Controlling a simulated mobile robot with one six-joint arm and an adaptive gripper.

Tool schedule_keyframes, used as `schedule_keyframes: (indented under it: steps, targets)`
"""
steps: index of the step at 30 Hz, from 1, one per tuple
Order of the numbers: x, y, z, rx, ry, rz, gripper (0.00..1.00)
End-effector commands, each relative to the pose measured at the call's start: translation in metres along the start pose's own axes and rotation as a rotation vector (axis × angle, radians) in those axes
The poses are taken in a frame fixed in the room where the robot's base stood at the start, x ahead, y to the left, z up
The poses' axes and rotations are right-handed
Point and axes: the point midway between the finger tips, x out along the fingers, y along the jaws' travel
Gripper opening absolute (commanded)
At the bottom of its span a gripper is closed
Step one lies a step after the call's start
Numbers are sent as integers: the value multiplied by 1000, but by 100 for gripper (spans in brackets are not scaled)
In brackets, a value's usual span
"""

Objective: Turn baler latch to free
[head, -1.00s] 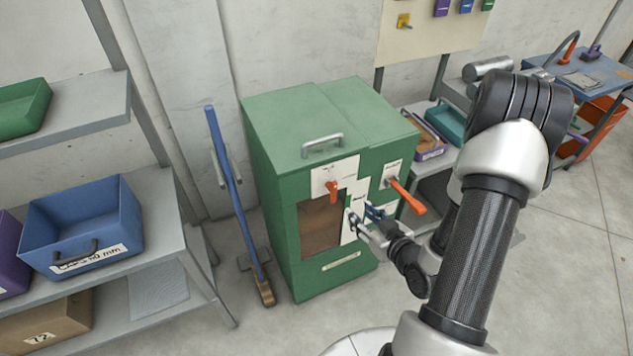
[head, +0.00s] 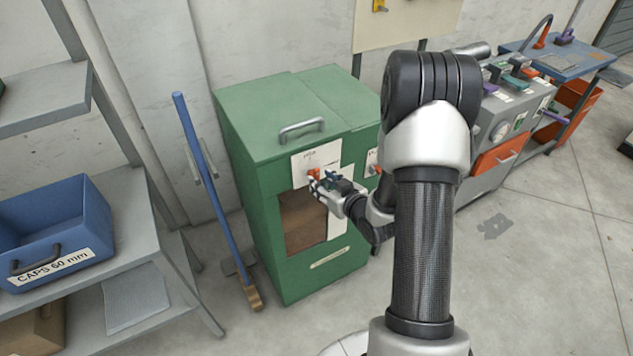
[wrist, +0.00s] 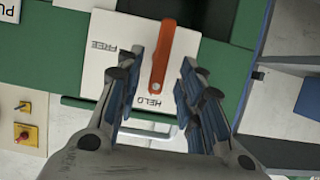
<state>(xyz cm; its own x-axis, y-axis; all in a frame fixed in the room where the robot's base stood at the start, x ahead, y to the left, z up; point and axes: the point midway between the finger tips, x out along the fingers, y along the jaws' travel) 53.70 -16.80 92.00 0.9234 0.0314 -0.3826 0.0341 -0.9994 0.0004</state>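The green baler (head: 262,215) stands in the middle of the head view. Its orange latch (head: 313,174) sits on a white plate (head: 305,158) on the front. My gripper (head: 322,184) is at the latch. In the wrist view my gripper (wrist: 161,72) is open, one finger on each side of the latch, with a gap on both sides. In the head view the fingers partly cover the latch.
A second white plate with an orange part (head: 375,169) is to the right, mostly hidden by my arm. A blue-handled broom (head: 205,170) leans left of the baler. A shelf with a blue bin (head: 55,235) stands further left.

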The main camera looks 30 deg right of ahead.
Motion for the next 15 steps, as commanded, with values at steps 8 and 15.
schedule_keyframes:
  steps: [8,15]
  targets:
    - [40,0,1,0,1,-1,35]
    - [46,0,0,0,0,0,35]
